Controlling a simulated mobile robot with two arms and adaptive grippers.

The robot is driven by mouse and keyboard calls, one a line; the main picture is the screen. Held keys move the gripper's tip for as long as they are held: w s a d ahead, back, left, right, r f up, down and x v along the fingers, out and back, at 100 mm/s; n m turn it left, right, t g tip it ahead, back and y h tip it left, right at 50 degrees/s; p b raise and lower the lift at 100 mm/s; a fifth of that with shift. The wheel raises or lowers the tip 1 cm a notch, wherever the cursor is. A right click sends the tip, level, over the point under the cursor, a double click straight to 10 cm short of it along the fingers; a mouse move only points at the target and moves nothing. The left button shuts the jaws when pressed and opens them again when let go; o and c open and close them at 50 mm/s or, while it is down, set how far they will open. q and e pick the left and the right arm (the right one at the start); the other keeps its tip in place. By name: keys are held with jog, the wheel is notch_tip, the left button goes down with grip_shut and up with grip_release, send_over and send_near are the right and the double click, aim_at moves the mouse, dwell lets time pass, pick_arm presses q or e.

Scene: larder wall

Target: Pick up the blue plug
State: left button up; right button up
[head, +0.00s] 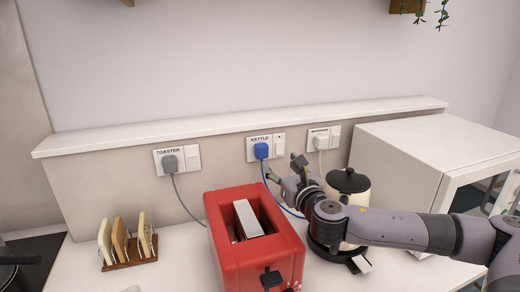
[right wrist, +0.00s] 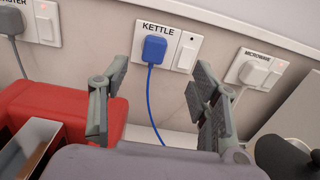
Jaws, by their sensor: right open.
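The blue plug (head: 261,151) sits in the wall socket labelled KETTLE (head: 279,142), and its blue cord hangs down behind the red toaster. In the right wrist view the blue plug (right wrist: 154,49) is upright in the socket plate, ahead of and between my fingers. My right gripper (head: 284,167) is just below and to the right of the plug, apart from it. In the right wrist view my right gripper (right wrist: 158,95) is open and empty, with the blue cord showing between its fingers. My left gripper is not in view.
A red toaster (head: 227,245) stands in front of the wall, left of my right arm. A kettle (head: 348,182) and a white microwave (head: 400,160) are to the right. A grey plug (head: 170,164) and a white plug (head: 320,142) sit in neighbouring sockets. A ledge (head: 220,127) runs above.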

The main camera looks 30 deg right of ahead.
aim_at(263, 147)
jog(key=p+x, duration=0.1)
jog(key=x, duration=0.6)
jog(key=shift+w+a, duration=0.1)
jog(key=shift+a, duration=0.05)
jog(key=shift+w+p, duration=0.35)
jog(key=shift+w, duration=0.3)
jog(key=p+x, duration=0.1)
jog(key=x, duration=0.2)
jog(key=shift+w, duration=0.4)
jog(key=shift+w+f+p, duration=0.1)
jog(key=shift+w+p, duration=0.2)
jog(key=shift+w, duration=0.15)
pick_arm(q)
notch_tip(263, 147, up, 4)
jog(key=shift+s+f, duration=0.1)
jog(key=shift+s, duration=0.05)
pick_arm(e)
jog(key=shift+s, duration=0.1)
jog(key=shift+c, duration=0.4)
